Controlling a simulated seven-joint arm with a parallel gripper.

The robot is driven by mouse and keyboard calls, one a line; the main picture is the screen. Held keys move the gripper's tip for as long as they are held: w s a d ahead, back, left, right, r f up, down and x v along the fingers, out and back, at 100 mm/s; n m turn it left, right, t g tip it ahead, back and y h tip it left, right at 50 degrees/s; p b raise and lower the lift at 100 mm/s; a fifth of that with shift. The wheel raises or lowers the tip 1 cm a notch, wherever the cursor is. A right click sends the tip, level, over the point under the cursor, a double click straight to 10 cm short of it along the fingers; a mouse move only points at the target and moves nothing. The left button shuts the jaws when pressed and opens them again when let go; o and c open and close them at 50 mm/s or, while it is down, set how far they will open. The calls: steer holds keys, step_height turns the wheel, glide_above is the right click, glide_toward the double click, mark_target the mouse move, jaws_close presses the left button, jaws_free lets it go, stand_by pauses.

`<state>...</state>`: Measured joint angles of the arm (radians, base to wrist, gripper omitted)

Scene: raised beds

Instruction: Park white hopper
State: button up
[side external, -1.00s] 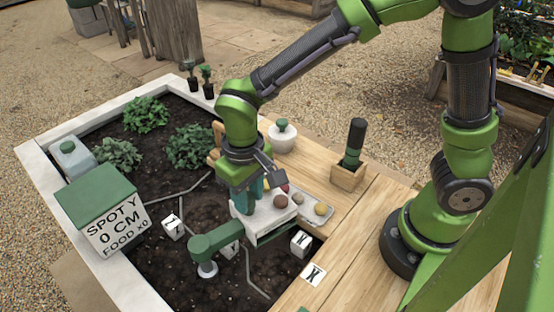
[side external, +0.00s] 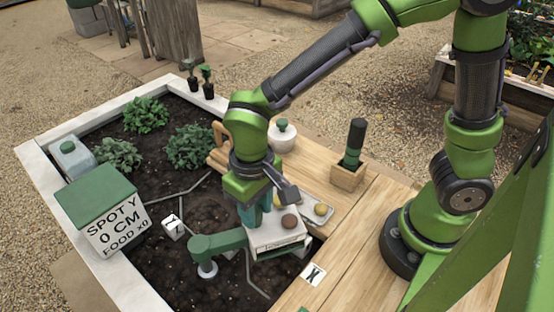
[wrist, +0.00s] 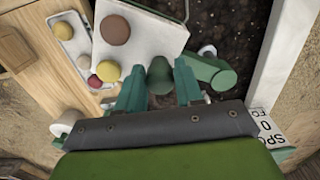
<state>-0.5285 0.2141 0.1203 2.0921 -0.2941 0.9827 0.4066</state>
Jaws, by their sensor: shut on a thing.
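The white hopper (side external: 272,236) is a box at the near right of the soil bed, with a brown ball (side external: 289,221) on its top. A green swing arm (side external: 218,243) runs from a post standing in the soil to the hopper. My gripper (side external: 256,212) is at the hopper's top. In the wrist view, its teal fingers (wrist: 158,72) are shut on a green knob (wrist: 160,76) beside the hopper's white top (wrist: 150,35). A white marker card with an X (side external: 313,273) lies on the wooden edge. A white marked cube (side external: 172,227) sits on the soil.
A sign box (side external: 110,222) reads "SPOT Y 0 CM FOOD X0". A tray (side external: 328,219) with balls lies right of the hopper. A wooden holder (side external: 347,177) and a white pot (side external: 281,140) stand behind. Leafy plants (side external: 190,147) fill the bed's far side.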

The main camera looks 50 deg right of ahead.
steer(key=shift+w+a+r, duration=0.1)
steer(key=shift+a+r, duration=0.05)
steer(key=shift+a, duration=0.1)
steer(key=shift+s+a, duration=0.45)
steer(key=shift+s, duration=0.2)
steer(key=shift+c, duration=0.2)
steer(key=shift+a, duration=0.1)
steer(key=shift+s+a, duration=0.5)
steer(key=shift+s, duration=0.15)
steer(key=shift+s+a, duration=0.55)
steer(key=shift+a, duration=0.1)
steer(key=shift+s+a, duration=0.4)
steer(key=shift+a, duration=0.55)
